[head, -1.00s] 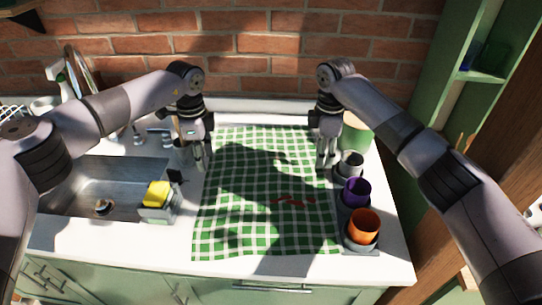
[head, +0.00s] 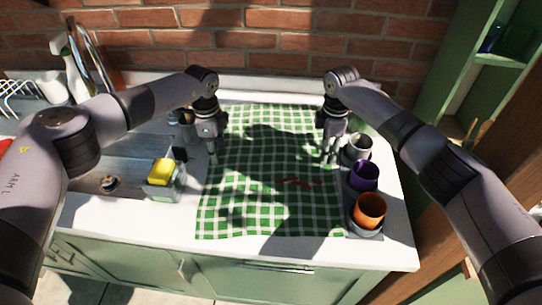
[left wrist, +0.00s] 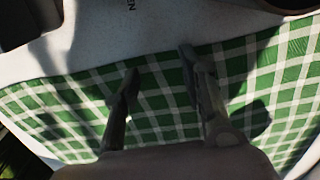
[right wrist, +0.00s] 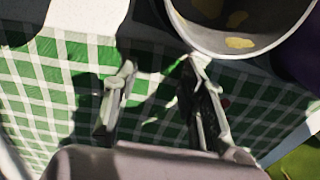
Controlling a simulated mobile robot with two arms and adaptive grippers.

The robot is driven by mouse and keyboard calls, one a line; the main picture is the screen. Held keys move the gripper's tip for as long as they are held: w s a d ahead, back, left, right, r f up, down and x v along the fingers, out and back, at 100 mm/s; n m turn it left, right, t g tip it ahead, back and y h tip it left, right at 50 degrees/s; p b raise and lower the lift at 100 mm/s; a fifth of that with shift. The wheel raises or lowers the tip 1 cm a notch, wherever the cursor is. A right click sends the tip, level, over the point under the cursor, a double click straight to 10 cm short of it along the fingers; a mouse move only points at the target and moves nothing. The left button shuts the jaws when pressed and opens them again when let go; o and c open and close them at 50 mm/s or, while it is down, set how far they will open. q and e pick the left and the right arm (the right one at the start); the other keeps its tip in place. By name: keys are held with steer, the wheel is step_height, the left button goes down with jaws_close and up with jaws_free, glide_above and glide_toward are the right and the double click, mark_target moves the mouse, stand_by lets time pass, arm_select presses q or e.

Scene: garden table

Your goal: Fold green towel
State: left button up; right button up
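The green and white checked towel (head: 265,205) lies spread out flat on the white counter, with a small red patch right of its middle. It also fills much of the left wrist view (left wrist: 160,105) and the right wrist view (right wrist: 60,80). My left gripper (head: 213,160) is over the towel's left edge, fingers pointing down; its fingers are apart with nothing between them in the left wrist view (left wrist: 158,62). My right gripper (head: 330,159) is over the towel's right edge; its fingers are apart and empty in the right wrist view (right wrist: 160,68). Whether the fingertips touch the towel is unclear.
A grey cup (head: 357,150), a purple cup (head: 363,176) and an orange cup (head: 369,209) stand along the towel's right side, close to my right gripper. A sink (head: 130,175) and a yellow sponge (head: 161,170) in a holder are at left. A brick wall rises behind.

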arm_select(q)
steer(key=shift+s, duration=0.1)
steer(key=shift+f, duration=0.15)
arm_select(e)
steer(key=shift+f, duration=0.15)
arm_select(q)
jaws_close()
arm_select(e)
steer(key=shift+s+f, duration=0.15)
steer(key=shift+f, duration=0.05)
jaws_close()
stand_by(1.3)
steer(key=shift+r, duration=0.15)
